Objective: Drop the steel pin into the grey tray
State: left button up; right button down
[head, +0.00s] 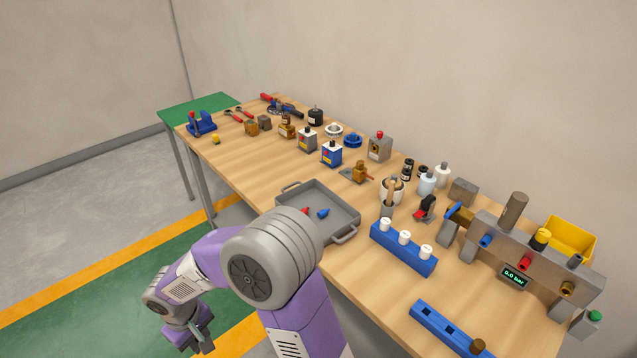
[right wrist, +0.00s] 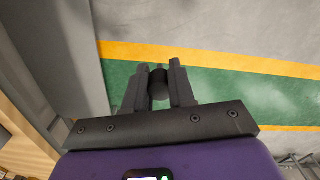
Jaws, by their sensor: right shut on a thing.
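The grey tray (head: 345,204) lies on the workbench near its front edge, with a small red piece (head: 305,210) and a small blue piece (head: 322,213) in it. My arm covers part of its near left side. My right gripper (head: 198,342) hangs over the floor, left of the bench and well apart from the tray. In the right wrist view the fingers are shut on the steel pin (right wrist: 158,84), which shows as a short dark round shape between them. My left gripper is not in view.
The wooden bench (head: 250,160) carries several tools and bottles behind the tray. A blue block with white pegs (head: 404,250) stands right of the tray, before a grey valve panel (head: 500,248). The green floor strip (head: 90,300) below my gripper is clear.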

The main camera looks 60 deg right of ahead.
aim_at(305, 207)
jog(key=z, duration=0.6)
jog(key=i, duration=1.25)
jog(key=z, duration=1.25)
jog(key=i, duration=0.2)
jog(key=z, duration=0.05)
